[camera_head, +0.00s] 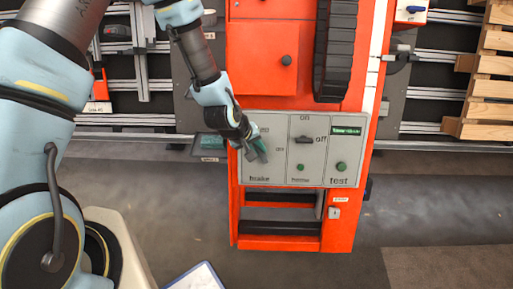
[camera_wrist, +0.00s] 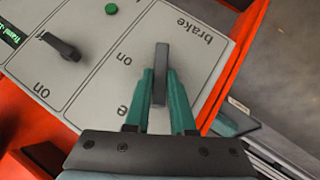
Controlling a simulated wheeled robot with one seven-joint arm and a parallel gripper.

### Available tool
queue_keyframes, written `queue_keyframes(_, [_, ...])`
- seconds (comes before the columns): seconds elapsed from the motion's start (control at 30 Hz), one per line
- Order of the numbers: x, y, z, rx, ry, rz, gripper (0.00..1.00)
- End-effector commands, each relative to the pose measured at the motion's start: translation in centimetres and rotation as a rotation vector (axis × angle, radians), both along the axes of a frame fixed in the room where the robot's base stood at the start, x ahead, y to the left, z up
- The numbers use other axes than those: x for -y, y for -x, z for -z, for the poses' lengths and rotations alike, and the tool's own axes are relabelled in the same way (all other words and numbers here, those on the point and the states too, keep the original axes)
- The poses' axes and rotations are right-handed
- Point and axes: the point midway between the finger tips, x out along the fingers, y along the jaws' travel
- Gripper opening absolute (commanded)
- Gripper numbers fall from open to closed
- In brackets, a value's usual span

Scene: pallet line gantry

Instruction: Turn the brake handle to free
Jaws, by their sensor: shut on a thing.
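The brake handle (camera_wrist: 161,62) is a dark lever on the grey control panel (camera_wrist: 205,75), in the section marked "brake". In the wrist view it points almost straight up the picture, between my two teal fingers. My gripper (camera_wrist: 160,88) is shut on the handle. In the head view my gripper (camera_head: 257,150) is at the left section of the panel (camera_head: 318,180), and it hides the handle there.
A black switch (camera_head: 303,140) in the middle section sits right of my gripper, near "on" and "off". Green buttons are below it (camera_head: 300,167) and in the test section (camera_head: 341,166). The orange cabinet (camera_head: 265,95) rises above the panel. Wooden pallets (camera_head: 490,90) stand at right.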

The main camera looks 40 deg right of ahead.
Motion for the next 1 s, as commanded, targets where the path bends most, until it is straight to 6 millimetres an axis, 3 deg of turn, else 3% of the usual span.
queue_keyframes(0.5, [0.75,0.4,-0.34,0.217,-0.257,0.182,0.0])
queue_keyframes(1.0, [0.83,0.4,-0.21,0.294,-0.353,0.245,0.0])
